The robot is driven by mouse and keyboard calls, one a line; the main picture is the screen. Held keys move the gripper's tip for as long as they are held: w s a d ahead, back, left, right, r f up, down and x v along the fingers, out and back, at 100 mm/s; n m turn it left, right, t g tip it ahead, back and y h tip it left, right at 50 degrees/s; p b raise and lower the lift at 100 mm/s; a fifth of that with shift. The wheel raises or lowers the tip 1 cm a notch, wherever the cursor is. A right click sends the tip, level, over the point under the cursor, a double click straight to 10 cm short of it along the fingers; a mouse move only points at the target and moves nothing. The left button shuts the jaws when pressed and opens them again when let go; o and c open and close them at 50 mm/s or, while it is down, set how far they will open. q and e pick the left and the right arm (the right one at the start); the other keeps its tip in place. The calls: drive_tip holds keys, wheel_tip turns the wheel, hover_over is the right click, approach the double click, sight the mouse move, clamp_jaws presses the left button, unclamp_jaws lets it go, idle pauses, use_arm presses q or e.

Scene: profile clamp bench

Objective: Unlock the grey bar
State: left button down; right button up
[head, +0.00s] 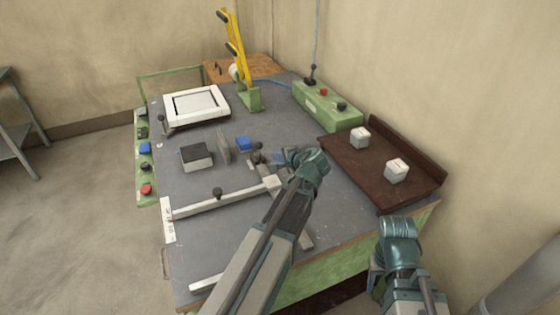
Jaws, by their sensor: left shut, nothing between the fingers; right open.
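A grey bar (304,239) lies on the bench, running from behind my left arm toward the front edge; much of it is hidden. A pale crossbar (200,208) with a dark knob (217,193) runs left from a light block (271,183) beside my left wrist. My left gripper (260,157) is shut and empty, low over the bench beyond the crossbar, near a dark fitting. I cannot tell whether it touches that fitting. My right arm is at the lower right, off the bench's front edge; its fingers are not visible.
A dark block (196,157), an upright grey plate (223,148) and a blue block (243,143) stand close to the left gripper. A brown tray (400,187) with two white cubes is at right. A yellow lever (238,60) rises at the back. Another pale bar (206,283) lies at the front.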

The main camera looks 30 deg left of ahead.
sight(261, 148)
use_arm(q)
drive_tip(key=b+x, duration=0.2)
drive_tip(key=x, duration=0.3)
drive_tip(key=shift+w+a+f, duration=0.15)
drive_tip(key=shift+f, duration=0.25)
drive_tip(key=shift+w+a+r, duration=0.15)
drive_tip(key=shift+w+a, duration=0.15)
drive_tip(key=shift+a, duration=0.2)
drive_tip(key=shift+w+a+r, duration=0.15)
drive_tip(key=shift+w+a, duration=0.15)
drive_tip(key=shift+a, duration=0.15)
drive_tip(key=shift+w+a, duration=0.35)
drive_tip(key=shift+a, duration=0.25)
use_arm(e)
drive_tip(key=shift+f, duration=1.3)
use_arm(q)
drive_tip(key=shift+r, duration=0.1)
use_arm(e)
drive_tip(key=shift+r, duration=0.1)
